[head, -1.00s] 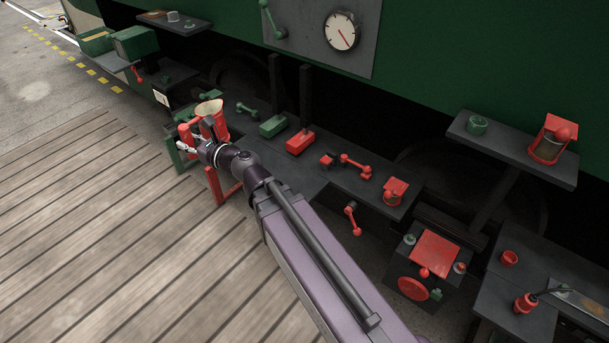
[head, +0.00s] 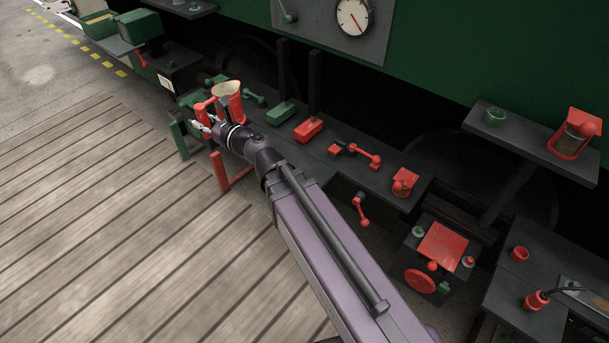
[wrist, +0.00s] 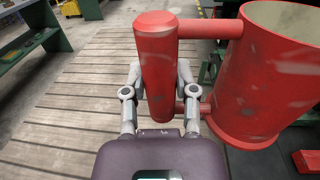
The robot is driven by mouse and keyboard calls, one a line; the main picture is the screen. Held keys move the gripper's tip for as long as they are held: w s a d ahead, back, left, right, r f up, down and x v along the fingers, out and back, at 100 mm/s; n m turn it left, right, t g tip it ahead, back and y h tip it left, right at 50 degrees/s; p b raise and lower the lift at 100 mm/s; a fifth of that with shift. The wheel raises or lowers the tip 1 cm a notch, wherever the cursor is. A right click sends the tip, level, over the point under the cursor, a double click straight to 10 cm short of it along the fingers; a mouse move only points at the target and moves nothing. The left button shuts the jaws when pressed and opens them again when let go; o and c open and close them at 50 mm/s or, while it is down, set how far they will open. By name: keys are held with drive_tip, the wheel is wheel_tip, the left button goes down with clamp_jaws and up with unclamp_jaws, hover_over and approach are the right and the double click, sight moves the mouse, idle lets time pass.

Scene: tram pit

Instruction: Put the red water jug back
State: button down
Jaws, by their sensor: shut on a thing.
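The red water jug (head: 236,105) is upright with a pale open top, at the left end of the long dark bench. In the wrist view the jug (wrist: 255,80) fills the upper right, with its thick red handle (wrist: 155,65) towards me. My gripper (head: 207,118) is shut on the handle; in the wrist view its grey fingers (wrist: 158,95) lie on either side of it. The jug's base is over or on the dark bench top. I cannot tell whether it touches.
The dark bench (head: 330,170) carries a green block (head: 282,112), a red block (head: 309,130), a red double-ended handle (head: 364,156) and a small red lantern (head: 404,182). A red frame (head: 222,172) and a green frame (head: 180,140) stand at its left front. The plank floor (head: 110,230) is clear.

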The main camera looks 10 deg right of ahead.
drive_tip(key=w+d+f+m+t+h+b, duration=0.2)
drive_tip(key=w+d+f+m+h+b, duration=0.1)
drive_tip(key=d+f+m+h+b, duration=0.3)
drive_tip(key=w+d+f+m+t+h+b, duration=0.2)
drive_tip(key=w+d+f+m+h+b, duration=0.15)
drive_tip(key=d+f+h+b, duration=0.45)
drive_tip(key=s+d+f+m+g+h+b, duration=0.2)
drive_tip(key=d+f+m+g+h+b, duration=0.1)
drive_tip(key=d+f+m+h+b, duration=0.2)
drive_tip(key=s+d+f+m+g+h+b, duration=0.3)
drive_tip(key=d+f+m+g+h+b, duration=0.1)
drive_tip(key=d+f+h+b, duration=0.3)
drive_tip(key=shift+s+d+f+m+b, duration=0.2)
drive_tip(key=shift+f+m+b, duration=0.15)
drive_tip(key=shift+f+b, duration=1.05)
drive_tip(key=shift+w+f, duration=0.1)
drive_tip(key=w, duration=0.4)
drive_tip(key=w+a+f, duration=0.1)
drive_tip(key=w, duration=0.3)
drive_tip(key=w+b, duration=0.1)
drive_tip(key=w, duration=0.4)
drive_tip(key=shift+w+a+f, duration=0.1)
drive_tip(key=shift+a+f, duration=0.05)
drive_tip(key=shift+a, duration=0.15)
drive_tip(key=shift+w, duration=0.1)
